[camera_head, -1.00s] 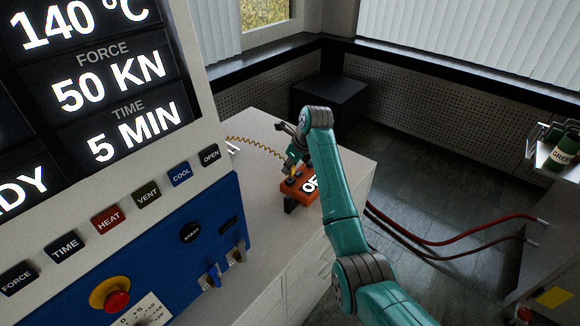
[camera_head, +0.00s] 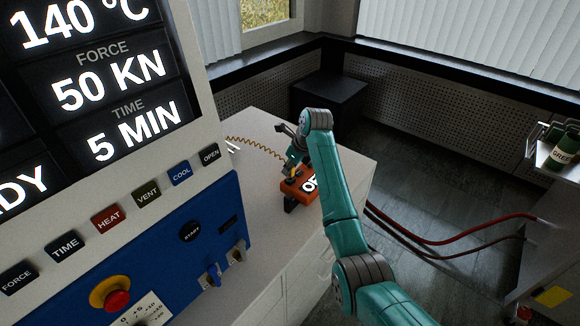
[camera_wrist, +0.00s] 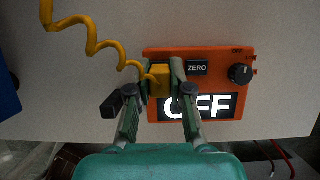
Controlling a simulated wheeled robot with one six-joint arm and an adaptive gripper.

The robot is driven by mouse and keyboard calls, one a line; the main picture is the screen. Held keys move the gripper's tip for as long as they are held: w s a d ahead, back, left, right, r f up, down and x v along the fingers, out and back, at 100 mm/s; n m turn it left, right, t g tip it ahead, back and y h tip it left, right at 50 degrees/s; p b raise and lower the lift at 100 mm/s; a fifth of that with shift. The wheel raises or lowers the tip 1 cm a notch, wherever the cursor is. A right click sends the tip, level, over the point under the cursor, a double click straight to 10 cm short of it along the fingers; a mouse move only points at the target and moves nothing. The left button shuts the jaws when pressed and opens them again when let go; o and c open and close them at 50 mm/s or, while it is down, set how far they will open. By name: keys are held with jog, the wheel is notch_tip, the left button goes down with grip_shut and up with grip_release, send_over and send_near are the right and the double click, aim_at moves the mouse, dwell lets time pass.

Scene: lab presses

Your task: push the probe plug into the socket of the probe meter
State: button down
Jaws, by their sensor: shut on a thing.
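The probe meter is an orange box (camera_wrist: 205,56) with a lit display reading OFF, a ZERO button and a black knob. It also shows in the head view (camera_head: 290,187) on the white worktop. The yellow probe plug (camera_wrist: 159,80) is between the fingers of my gripper (camera_wrist: 160,73), which is shut on it. The plug is over the left end of the meter's face. My fingers and the plug hide the socket, so I cannot tell whether the plug is in it. A yellow coiled cable (camera_wrist: 92,43) runs from the plug to the upper left.
A press with a large display and blue control panel (camera_head: 165,245) stands at the left of the head view. The white worktop (camera_head: 262,132) is mostly clear around the meter. A small black object (camera_wrist: 112,104) is left of my fingers in the wrist view.

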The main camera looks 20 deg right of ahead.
jog(key=shift+f, duration=0.55)
jog(key=c, duration=1)
grip_release()
jog(key=shift+r, duration=0.1)
jog(key=v, duration=1.1)
jog(key=shift+s+r, duration=0.15)
jog(key=shift+r, duration=0.2)
jog(key=shift+s, duration=0.1)
